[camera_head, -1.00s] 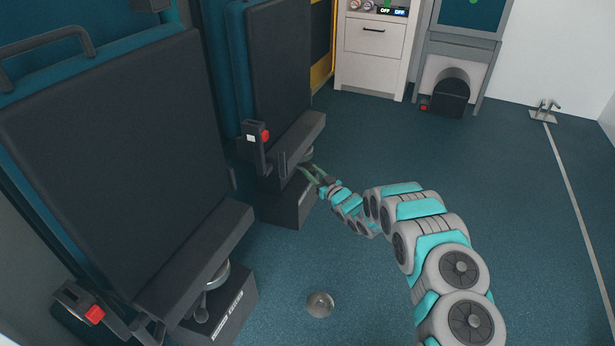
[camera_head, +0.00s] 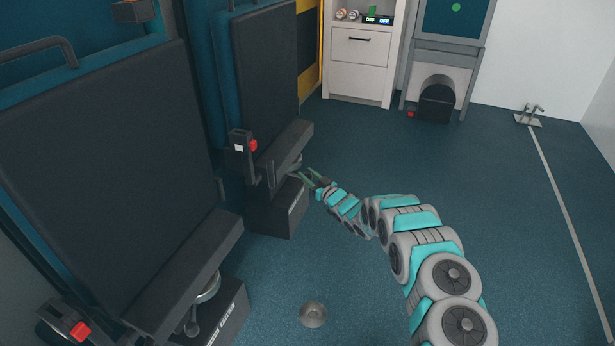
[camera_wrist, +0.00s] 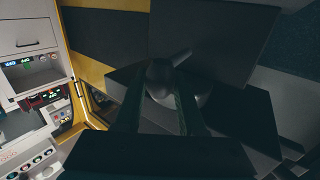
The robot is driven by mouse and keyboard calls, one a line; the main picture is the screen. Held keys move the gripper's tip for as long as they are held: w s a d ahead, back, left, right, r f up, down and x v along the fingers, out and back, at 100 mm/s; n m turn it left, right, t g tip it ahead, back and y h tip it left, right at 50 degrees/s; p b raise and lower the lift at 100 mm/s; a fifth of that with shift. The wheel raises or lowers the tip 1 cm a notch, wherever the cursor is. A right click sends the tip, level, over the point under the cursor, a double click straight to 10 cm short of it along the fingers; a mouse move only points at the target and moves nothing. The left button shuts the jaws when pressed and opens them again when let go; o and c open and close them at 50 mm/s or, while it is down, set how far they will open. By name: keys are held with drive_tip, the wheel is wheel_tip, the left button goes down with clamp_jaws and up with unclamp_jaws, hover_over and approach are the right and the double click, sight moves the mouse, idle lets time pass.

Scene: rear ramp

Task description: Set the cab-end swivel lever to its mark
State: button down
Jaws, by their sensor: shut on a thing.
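The far seat (camera_head: 265,65) has a dark cushion and stands on a dark pedestal (camera_head: 272,215). A small round swivel fitting shows under its front edge. My gripper (camera_head: 312,178) is beside that fitting, low at the front right of the seat. In the wrist view my gripper (camera_wrist: 160,95) has its two greenish fingers on either side of the swivel lever (camera_wrist: 161,71), shut on it. The lever's thin end points up and right over a round base (camera_wrist: 198,95). The wrist view is dark, and I cannot make out the mark.
The near seat (camera_head: 105,170) stands at the left, with its own pedestal (camera_head: 215,325) and a red-buttoned buckle (camera_head: 78,332). A red-buttoned buckle (camera_head: 252,145) is on the far seat's side. A white cabinet (camera_head: 357,75) stands behind. A floor dome (camera_head: 313,314) lies near my arm.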

drive_tip(key=shift+w+d+r, duration=0.1)
drive_tip(key=shift+d, duration=0.05)
drive_tip(key=c, duration=0.5)
unclamp_jaws()
drive_tip(key=v, duration=0.7)
drive_tip(key=shift+s+d, duration=0.2)
drive_tip(key=shift+s, duration=0.15)
drive_tip(key=shift+p, duration=0.3)
